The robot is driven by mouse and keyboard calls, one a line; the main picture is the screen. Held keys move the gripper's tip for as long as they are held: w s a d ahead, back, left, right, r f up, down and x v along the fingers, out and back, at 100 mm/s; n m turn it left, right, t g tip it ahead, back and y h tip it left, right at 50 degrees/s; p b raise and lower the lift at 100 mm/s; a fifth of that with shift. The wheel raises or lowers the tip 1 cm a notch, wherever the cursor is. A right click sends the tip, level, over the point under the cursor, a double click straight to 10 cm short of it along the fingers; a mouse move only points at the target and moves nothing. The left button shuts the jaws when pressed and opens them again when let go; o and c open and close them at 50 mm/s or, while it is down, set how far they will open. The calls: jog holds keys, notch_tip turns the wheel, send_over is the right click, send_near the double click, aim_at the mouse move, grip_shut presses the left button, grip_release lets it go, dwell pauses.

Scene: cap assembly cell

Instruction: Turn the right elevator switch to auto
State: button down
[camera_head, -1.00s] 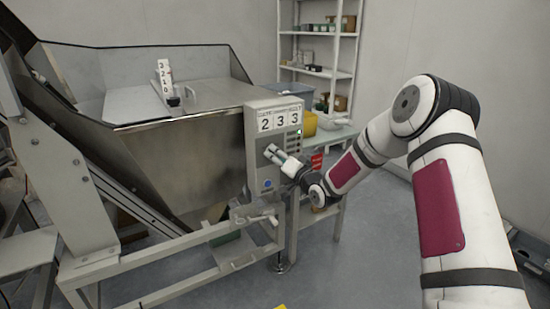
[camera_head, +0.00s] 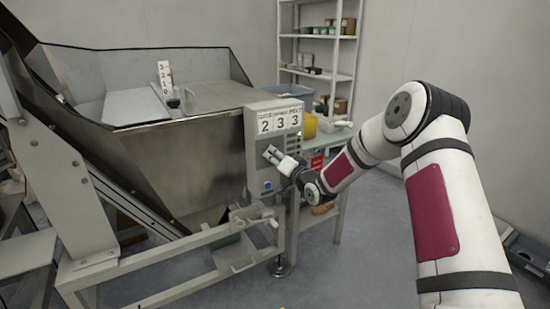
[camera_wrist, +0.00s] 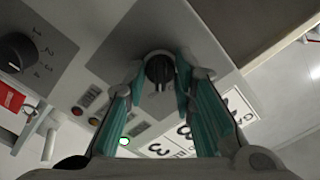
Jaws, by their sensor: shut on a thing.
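The grey control box (camera_head: 258,177) stands on the front corner of the metal hopper machine. In the wrist view, a black rotary switch (camera_wrist: 158,69) on its face is between the teal fingers of my gripper (camera_wrist: 160,82). The gripper is shut on this switch, with a finger on each side. In the head view my gripper (camera_head: 273,156) is at the front of the box and hides the switch. The switch's position labels cannot be read.
A second black knob (camera_wrist: 16,52) with a number scale sits on the panel, with small coloured lamps (camera_wrist: 92,97) and a lit green button (camera_wrist: 125,140) nearby. The hopper (camera_head: 185,155) fills the left side. Shelves (camera_head: 320,70) stand behind.

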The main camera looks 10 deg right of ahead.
jog(key=shift+n, duration=0.3)
jog(key=n+b, duration=0.4)
jog(key=shift+f, duration=0.1)
jog(key=shift+n+b, duration=1.85)
jog(key=shift+n, duration=0.15)
jog(key=c, duration=1.3)
grip_release()
jog(key=v, duration=1.2)
